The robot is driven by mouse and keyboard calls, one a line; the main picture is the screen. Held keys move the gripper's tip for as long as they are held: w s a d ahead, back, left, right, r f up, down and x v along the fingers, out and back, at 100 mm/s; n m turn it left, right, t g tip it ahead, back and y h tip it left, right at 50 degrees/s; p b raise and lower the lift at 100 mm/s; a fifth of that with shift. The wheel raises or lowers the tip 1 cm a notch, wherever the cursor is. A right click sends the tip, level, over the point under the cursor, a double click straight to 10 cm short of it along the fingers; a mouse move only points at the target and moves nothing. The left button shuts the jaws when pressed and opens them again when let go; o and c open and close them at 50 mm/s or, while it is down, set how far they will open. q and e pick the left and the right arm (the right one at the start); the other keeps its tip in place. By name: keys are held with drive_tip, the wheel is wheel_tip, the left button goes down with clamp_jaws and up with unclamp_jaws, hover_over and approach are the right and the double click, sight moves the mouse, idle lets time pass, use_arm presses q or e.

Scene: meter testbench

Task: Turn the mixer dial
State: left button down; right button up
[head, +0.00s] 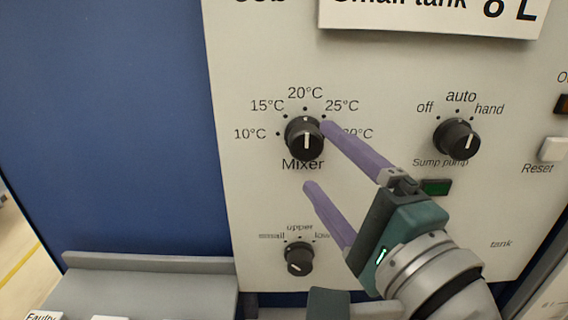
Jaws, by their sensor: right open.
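The mixer dial (303,139) is a black round knob with a white pointer line on the pale panel, above the word "Mixer". Temperature marks from 10°C to 30°C surround it. Its white line stands about vertical, in line with the 20°C mark. My right gripper (315,157) comes in from the lower right with two purple fingers spread apart and nothing between them. The upper fingertip is at the dial's right edge in the picture; I cannot tell whether it touches. The lower fingertip is below the word "Mixer".
A sump pump knob (457,138) is to the right, with a green indicator (436,187) below it. A smaller knob (299,259) sits below the mixer dial. A white reset button (553,149) is at the right edge. A grey ledge (150,283) juts out at lower left.

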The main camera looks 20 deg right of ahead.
drive_tip(key=s, duration=0.3)
drive_tip(key=s+b, duration=0.1)
drive_tip(key=s, duration=0.1)
drive_tip(key=shift+s+d+f, duration=0.2)
drive_tip(key=shift+d, duration=0.1)
drive_tip(key=shift+a, duration=0.1)
